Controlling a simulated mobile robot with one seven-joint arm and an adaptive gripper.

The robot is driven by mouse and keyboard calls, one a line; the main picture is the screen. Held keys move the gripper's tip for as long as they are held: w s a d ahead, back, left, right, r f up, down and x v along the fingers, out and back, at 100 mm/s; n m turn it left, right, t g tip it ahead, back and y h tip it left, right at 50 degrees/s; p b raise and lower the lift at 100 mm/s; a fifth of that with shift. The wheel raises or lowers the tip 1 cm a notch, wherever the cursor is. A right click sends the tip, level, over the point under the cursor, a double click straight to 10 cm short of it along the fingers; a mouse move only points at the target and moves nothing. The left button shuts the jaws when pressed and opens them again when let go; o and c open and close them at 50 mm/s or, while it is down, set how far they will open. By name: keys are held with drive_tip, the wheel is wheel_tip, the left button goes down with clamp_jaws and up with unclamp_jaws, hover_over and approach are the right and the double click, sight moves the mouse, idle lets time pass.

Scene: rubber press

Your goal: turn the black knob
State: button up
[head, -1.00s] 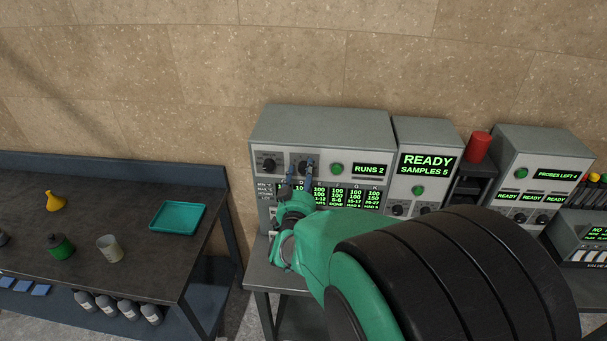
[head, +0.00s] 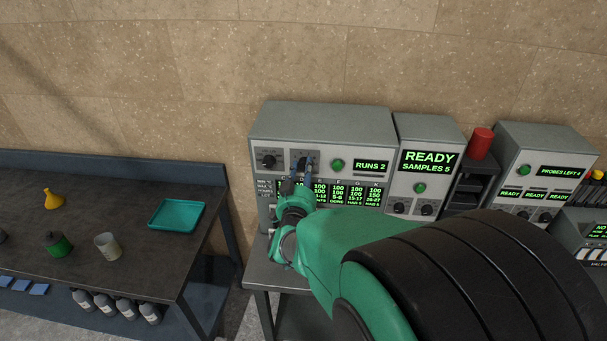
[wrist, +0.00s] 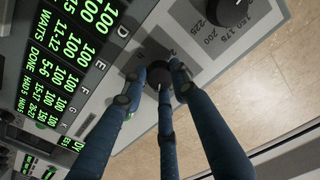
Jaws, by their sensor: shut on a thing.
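Two black knobs sit side by side on the grey panel at the upper left of the left machine. The right one of them, a black knob (head: 303,161), is mostly hidden by my fingers. My gripper (head: 302,168) reaches it from below. In the wrist view my gripper (wrist: 160,74) has its blue fingers closed around this black knob (wrist: 159,79), touching its sides. The other black knob (head: 268,161) is free; it also shows at the top of the wrist view (wrist: 230,10), beside a printed number scale.
A round green button (head: 337,165) and a "RUNS 2" display (head: 370,166) are to the right of the held knob. A green-lettered table screen (head: 347,193) lies below. More machines with knobs stand further right. A dark bench (head: 150,255) with a teal tray (head: 177,216) is at left.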

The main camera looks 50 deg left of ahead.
drive_tip(key=shift+f+m+b, duration=0.4)
drive_tip(key=shift+m+b, duration=0.2)
drive_tip(key=shift+b, duration=0.25)
drive_tip(key=o, duration=1.1)
drive_tip(key=shift+o, duration=0.2)
drive_tip(key=shift+r, duration=0.15)
drive_tip(key=shift+s+r, duration=0.1)
drive_tip(key=v, duration=1.2)
